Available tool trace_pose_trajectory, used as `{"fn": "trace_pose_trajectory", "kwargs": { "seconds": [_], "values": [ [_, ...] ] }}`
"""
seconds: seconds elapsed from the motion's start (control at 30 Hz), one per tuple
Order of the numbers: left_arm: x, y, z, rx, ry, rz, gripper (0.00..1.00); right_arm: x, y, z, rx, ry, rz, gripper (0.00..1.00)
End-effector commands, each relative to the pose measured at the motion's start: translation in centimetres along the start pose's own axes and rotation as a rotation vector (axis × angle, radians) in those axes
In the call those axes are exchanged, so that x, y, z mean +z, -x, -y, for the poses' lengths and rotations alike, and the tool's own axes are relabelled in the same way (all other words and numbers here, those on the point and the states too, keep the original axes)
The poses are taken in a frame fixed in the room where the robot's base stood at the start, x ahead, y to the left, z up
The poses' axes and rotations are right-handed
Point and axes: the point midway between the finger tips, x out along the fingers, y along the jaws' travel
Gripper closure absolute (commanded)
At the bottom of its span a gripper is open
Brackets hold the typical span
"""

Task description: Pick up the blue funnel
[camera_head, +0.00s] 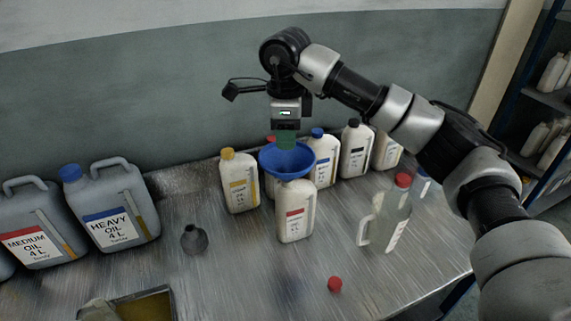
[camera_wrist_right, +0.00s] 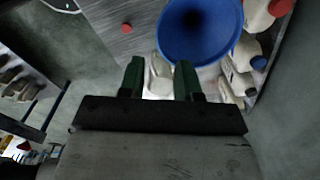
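The blue funnel (camera_head: 288,160) shows in the head view with its wide mouth up, over the top of a white bottle with a red label (camera_head: 295,218). The funnel hides that bottle's neck, so I cannot tell if its spout is inside. My right gripper (camera_head: 286,140) points down at the funnel's back rim. In the right wrist view, my right gripper (camera_wrist_right: 160,78) has its green fingers apart. The blue funnel (camera_wrist_right: 203,25) is beyond them to the upper right, and the right finger overlaps its edge. I cannot tell if they touch. My left gripper is not in view.
Several white bottles (camera_head: 240,185) stand behind and beside the funnel. A clear jug (camera_head: 388,220) is to the right, a red cap (camera_head: 335,284) in front. A dark grey vessel (camera_head: 194,239), large oil cans (camera_head: 120,215) and a tray (camera_head: 165,292) are at left.

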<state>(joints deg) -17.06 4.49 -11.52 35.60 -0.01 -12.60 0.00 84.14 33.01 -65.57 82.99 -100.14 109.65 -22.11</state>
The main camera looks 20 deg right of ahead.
Motion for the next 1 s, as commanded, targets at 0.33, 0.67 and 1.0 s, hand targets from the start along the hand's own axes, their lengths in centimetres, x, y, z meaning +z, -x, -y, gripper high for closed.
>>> {"fn": "trace_pose_trajectory", "kwargs": {
  "seconds": [0.33,0.67,1.0],
  "values": [
    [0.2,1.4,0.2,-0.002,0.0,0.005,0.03,0.0,-4.5,-0.1,0.004,0.001,0.0,0.67],
    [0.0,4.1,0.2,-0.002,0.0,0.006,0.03,-0.2,-8.5,-0.3,0.006,0.001,0.0,0.67],
    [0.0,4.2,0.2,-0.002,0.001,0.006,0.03,-0.2,-9.8,-0.2,0.003,0.002,0.002,0.67]
  ]
}}
